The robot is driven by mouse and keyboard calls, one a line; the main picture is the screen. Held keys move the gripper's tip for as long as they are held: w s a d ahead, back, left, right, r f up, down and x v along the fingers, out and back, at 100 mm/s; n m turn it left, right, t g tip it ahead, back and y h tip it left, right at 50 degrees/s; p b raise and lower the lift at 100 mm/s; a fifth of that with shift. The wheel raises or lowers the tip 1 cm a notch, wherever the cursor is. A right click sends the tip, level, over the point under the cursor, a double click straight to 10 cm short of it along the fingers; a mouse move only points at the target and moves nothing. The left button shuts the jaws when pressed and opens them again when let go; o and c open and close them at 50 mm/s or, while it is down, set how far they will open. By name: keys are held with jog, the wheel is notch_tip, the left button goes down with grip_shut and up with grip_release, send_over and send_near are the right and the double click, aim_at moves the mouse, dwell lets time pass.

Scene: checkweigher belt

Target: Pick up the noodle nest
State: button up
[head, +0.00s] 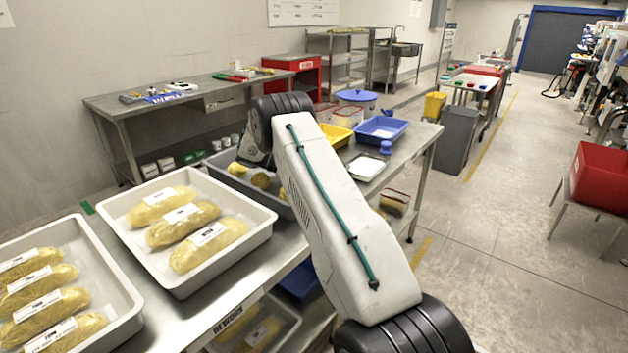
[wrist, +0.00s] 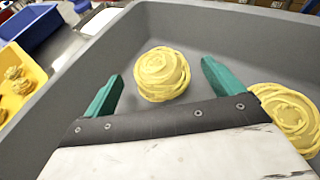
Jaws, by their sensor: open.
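A yellow noodle nest (wrist: 162,74) lies on the floor of a grey tray (wrist: 215,40) in the wrist view. My gripper (wrist: 160,85) is open, with its two green fingers apart on either side of the near part of this nest. I cannot tell the height of the fingers above the tray floor. A second noodle nest (wrist: 287,115) lies to the right, outside the right finger. In the head view my arm hides part of the grey tray (head: 222,178), where nests (head: 261,180) show; my fingers are hidden there.
A yellow tray (wrist: 35,80) with small nests and a blue tray (wrist: 32,27) are at the left of the wrist view. In the head view, white trays (head: 172,276) of bagged noodles stand nearer on the steel table. The grey tray's walls surround the nests.

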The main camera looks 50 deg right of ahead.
jog(key=x, duration=0.4)
jog(key=shift+s+d+f, duration=0.1)
jog(key=shift+s+d, duration=0.1)
jog(key=shift+d, duration=0.05)
jog(key=c, duration=1.1)
